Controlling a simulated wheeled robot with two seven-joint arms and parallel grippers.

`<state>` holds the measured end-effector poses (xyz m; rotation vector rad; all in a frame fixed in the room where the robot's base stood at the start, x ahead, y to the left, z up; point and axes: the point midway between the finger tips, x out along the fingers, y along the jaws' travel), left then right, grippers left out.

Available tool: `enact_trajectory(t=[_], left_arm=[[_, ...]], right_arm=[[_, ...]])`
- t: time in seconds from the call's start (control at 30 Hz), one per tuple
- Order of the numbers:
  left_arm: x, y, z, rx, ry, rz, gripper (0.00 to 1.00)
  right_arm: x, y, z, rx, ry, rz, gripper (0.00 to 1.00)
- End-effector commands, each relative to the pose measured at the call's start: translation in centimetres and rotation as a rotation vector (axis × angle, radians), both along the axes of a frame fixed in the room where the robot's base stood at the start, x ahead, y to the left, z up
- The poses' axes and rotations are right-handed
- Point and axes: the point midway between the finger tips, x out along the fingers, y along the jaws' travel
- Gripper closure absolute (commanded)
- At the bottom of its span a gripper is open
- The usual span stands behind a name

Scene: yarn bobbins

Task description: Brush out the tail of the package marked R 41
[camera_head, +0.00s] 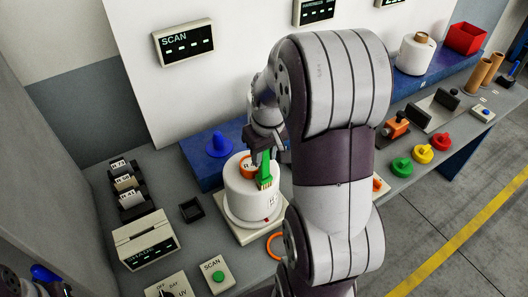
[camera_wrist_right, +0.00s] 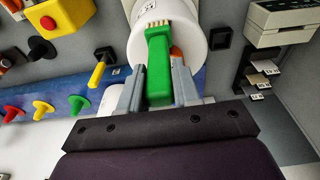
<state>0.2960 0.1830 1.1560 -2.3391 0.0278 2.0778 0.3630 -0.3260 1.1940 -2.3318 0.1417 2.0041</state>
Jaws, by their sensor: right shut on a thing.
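A white yarn package (camera_head: 243,200) stands upright on a pale base (camera_head: 238,232). Its orange core carries a tag that starts with R (camera_head: 248,166); the rest is hidden. A second small label (camera_head: 271,201) is on its side. My right gripper (camera_head: 264,152) is shut on a green brush (camera_head: 265,170), bristles down against or just in front of the package's side. In the right wrist view the brush (camera_wrist_right: 158,70) sits between both fingers (camera_wrist_right: 155,88), pale bristles at the white package (camera_wrist_right: 190,22). I cannot make out a yarn tail. My left gripper shows only partly, at the bottom left corner.
A rack of tags (camera_head: 127,190), a boxy device with a display (camera_head: 146,240) and a SCAN button box (camera_head: 216,274) stand left. A blue cone (camera_head: 219,145) is behind the package. Colored knobs (camera_head: 422,153) and another package (camera_head: 415,54) are right, past my arm.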

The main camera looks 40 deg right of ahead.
Motion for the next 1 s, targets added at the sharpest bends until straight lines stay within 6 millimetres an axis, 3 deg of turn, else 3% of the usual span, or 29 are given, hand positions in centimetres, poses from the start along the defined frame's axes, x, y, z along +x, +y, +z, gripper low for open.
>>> enact_trajectory(t=[1.0], left_arm=[[0.0, 0.0, 0.5, 0.0, 0.0, 0.0, 0.57]], right_arm=[[1.0, 2.8, 0.1, 0.0, 0.0, 0.0, 0.99]])
